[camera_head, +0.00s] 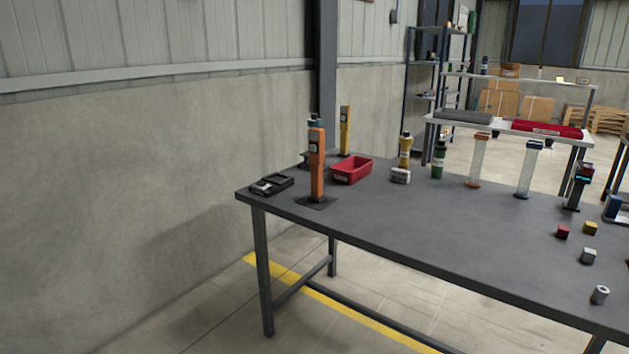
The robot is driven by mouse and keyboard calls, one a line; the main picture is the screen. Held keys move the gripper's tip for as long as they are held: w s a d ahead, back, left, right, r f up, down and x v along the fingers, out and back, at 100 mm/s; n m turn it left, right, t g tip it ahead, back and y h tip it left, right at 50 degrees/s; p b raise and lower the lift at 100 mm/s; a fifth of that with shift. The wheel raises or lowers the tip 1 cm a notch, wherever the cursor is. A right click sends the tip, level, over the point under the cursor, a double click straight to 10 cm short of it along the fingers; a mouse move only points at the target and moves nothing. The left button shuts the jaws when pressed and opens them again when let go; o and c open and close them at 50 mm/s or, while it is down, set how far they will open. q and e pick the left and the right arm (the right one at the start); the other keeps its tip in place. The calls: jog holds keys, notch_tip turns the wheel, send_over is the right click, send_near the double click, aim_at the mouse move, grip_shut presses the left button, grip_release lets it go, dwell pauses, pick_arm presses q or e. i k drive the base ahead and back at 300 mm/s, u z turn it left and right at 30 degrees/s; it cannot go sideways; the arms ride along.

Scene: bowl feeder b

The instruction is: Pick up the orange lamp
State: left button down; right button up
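The orange lamp (317,165) stands upright on a dark square base near the left end of the dark grey table (400,215). It is a tall orange post with a small dark label near its top. A teal-topped thing (315,120) shows just behind its upper end. Neither of my grippers is in view, and nothing is touching the lamp.
A red bin (351,171) and a black tray (271,184) flank the lamp. A yellow post (345,130) stands behind. Bottles, clear columns and small blocks (563,232) occupy the right. The table's front middle is clear. A wall (120,190) is left.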

aim_at(316, 135)
jog(key=u, duration=0.75)
jog(key=i, duration=1.3)
jog(key=z, duration=0.6)
